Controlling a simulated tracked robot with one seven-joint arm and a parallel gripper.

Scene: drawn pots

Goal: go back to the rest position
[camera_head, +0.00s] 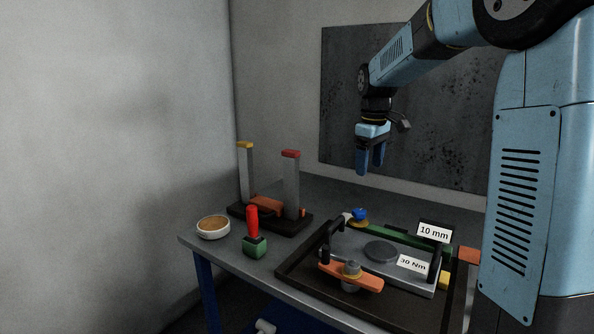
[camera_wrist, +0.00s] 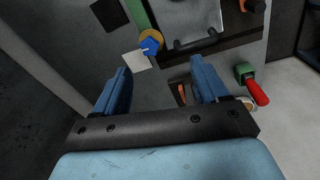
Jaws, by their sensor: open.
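My gripper (camera_head: 370,165) hangs from my blue arm above the back of the table, fingers pointing down. Its two blue fingers are apart with nothing between them. In the wrist view my gripper (camera_wrist: 160,85) is also open and empty. The grey table (camera_head: 222,256) lies below, and a clear gap shows between the fingertips and everything on it.
A dark tray (camera_head: 298,286) holds a grey plate, an orange handle (camera_head: 362,280) and labels. A stand with two posts (camera_head: 291,185), a red-handled tool (camera_head: 252,222) in a green block and a round dish (camera_head: 213,228) stand left. Walls are behind.

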